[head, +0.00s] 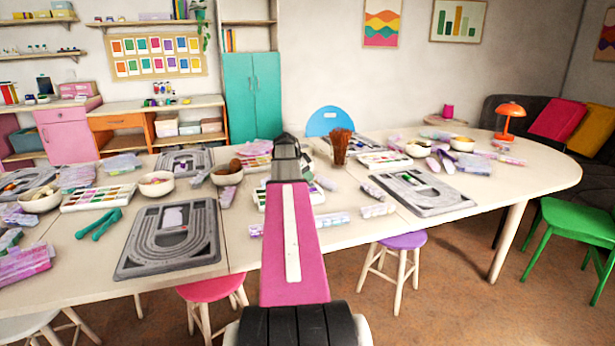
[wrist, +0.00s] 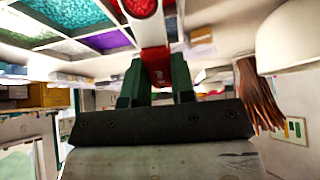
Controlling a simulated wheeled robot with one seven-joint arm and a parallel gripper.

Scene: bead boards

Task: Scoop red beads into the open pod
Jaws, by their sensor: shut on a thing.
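In the wrist view my gripper (wrist: 157,82) has its dark green fingers closed on the red handle of a scoop (wrist: 155,60). The scoop's rounded end has a pale rim and red inside; I cannot tell if that red is beads. A white bead tray (wrist: 75,47) with teal, purple, green and red compartments lies beside the scoop at the upper left. In the head view my gripper (head: 288,146) is over the middle of the table, its fingers mostly hidden by my arm. A white tray (head: 318,196) shows partly behind my arm. I cannot make out the open pod.
A cup of brown sticks (head: 340,147) stands close to the right of my gripper, and a bowl (head: 227,174) to its left. Grey bead boards (head: 127,268) lie left and right. Clear boxes, bowls and green pliers (head: 99,224) crowd the table (head: 255,215). Stools stand in front.

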